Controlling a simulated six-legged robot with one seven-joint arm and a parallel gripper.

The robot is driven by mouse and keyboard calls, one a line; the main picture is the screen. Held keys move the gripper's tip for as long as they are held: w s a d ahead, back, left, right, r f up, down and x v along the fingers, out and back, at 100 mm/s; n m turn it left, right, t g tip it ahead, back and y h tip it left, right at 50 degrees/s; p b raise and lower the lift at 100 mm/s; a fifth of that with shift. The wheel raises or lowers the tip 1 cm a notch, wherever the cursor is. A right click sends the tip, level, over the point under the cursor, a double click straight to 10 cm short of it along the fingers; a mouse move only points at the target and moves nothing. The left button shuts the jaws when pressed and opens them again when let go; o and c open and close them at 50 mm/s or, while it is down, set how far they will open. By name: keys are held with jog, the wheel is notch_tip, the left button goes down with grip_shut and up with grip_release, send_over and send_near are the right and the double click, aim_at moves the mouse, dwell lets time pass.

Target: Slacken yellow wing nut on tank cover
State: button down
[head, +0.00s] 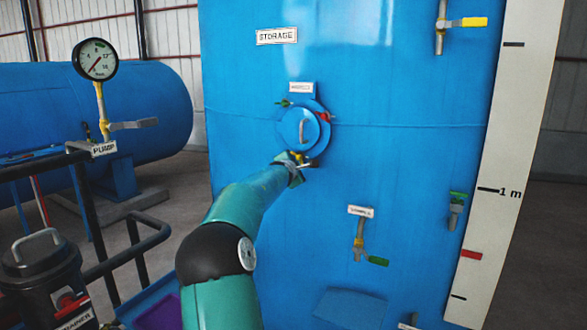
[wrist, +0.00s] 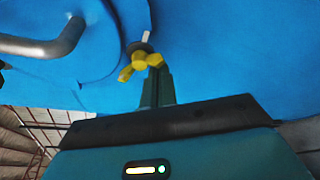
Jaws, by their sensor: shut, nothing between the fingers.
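The blue storage tank (head: 260,220) carries a round blue cover (head: 300,127) with a grey handle. The yellow wing nut (wrist: 140,62) sits on a short pale stud at the cover's edge in the wrist view. It shows as a small yellow bit at the cover's bottom in the head view (head: 296,156). My gripper (wrist: 155,80) is shut, its fingertips right at the wing nut's right wing, with nothing between them. I cannot tell whether they touch it. In the head view my gripper (head: 301,162) partly hides the nut.
A green nut (head: 284,103) and a red nut (head: 324,117) sit at the cover's upper left and right. A sample valve (head: 360,240) sticks out below right. A pressure gauge (head: 95,59) and black railing stand left.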

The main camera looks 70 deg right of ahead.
jog(key=shift+s+r+n+g+y, duration=0.15)
jog(key=shift+n+g, duration=0.15)
jog(key=shift+n, duration=0.35)
jog(key=shift+s+f+n+g+y, duration=0.15)
jog(key=shift+n+g, duration=0.15)
jog(key=shift+n, duration=0.3)
jog(key=shift+s+r+n+g+y, duration=0.15)
jog(key=shift+n+g, duration=0.15)
jog(key=shift+n, duration=0.35)
jog(key=shift+a, duration=0.1)
